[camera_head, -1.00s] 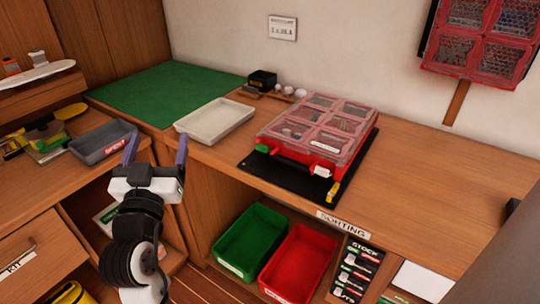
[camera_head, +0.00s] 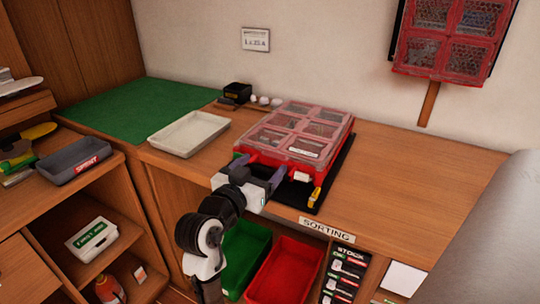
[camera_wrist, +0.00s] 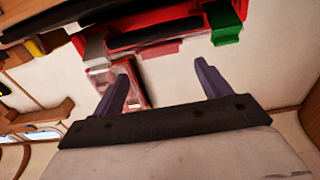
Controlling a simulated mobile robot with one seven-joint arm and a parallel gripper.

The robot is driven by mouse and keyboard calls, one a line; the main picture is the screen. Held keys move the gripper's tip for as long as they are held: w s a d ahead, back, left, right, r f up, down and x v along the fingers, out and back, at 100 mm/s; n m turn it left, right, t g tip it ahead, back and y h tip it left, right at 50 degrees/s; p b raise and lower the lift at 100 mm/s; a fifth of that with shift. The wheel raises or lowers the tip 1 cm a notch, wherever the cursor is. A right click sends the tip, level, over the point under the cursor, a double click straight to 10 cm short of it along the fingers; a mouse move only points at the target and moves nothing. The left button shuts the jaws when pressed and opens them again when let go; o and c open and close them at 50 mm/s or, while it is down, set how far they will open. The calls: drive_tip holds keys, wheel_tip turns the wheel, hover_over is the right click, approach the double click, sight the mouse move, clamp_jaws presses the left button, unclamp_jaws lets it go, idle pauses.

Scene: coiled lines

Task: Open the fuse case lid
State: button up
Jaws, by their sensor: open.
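The fuse case (camera_head: 265,158) is a red box on a black mat (camera_head: 332,170). Its clear compartmented lid (camera_head: 298,128) lies shut on top. A white latch (camera_head: 301,176) shows at the front right. The wrist view shows the red case front (camera_wrist: 150,20) along the top, with a green latch (camera_wrist: 226,22) at right and a grey-white latch (camera_wrist: 96,46) at left. My gripper (camera_head: 259,170) is open and empty at the case's front left side. Its two purple fingers (camera_wrist: 162,88) are apart in the wrist view, with nothing between them. Contact with the case cannot be told.
A pale tray (camera_head: 189,134) lies left of the case, beside a green mat (camera_head: 120,108). A small black box (camera_head: 237,91) and white balls stand behind. Green and red bins (camera_head: 286,272) are under the bench. The bench right of the case is clear. A red rack (camera_head: 452,36) hangs on the wall.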

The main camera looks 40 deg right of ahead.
sight(274, 152)
drive_tip(key=shift+p+x, duration=0.4)
drive_tip(key=shift+x, duration=2.1)
